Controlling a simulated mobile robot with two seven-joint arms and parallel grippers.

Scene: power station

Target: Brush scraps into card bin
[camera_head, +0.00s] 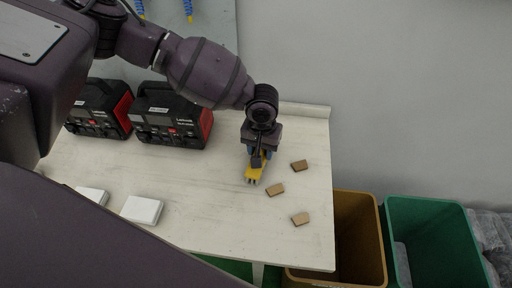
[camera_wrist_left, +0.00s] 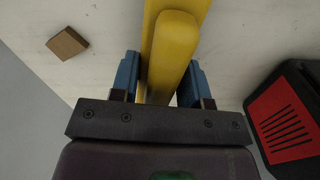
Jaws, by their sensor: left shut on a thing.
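My left gripper (camera_head: 257,156) is shut on a yellow brush (camera_head: 254,174) and points it down at the white table (camera_head: 215,215). In the left wrist view the yellow brush (camera_wrist_left: 172,55) runs between the blue fingers of my left gripper (camera_wrist_left: 157,80). Three brown card scraps lie to the right of the brush: one at the back (camera_head: 299,165), one in the middle (camera_head: 275,190) and one at the front (camera_head: 300,218). One scrap (camera_wrist_left: 67,43) shows in the left wrist view. A brown-yellow bin (camera_head: 358,225) stands beyond the table's right edge. My right gripper is not in view.
Two black and red power units (camera_head: 100,105) (camera_head: 172,113) stand at the back left of the table. Two white blocks (camera_head: 142,209) (camera_head: 93,195) lie at the front left. A green bin (camera_head: 430,225) stands right of the brown-yellow one.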

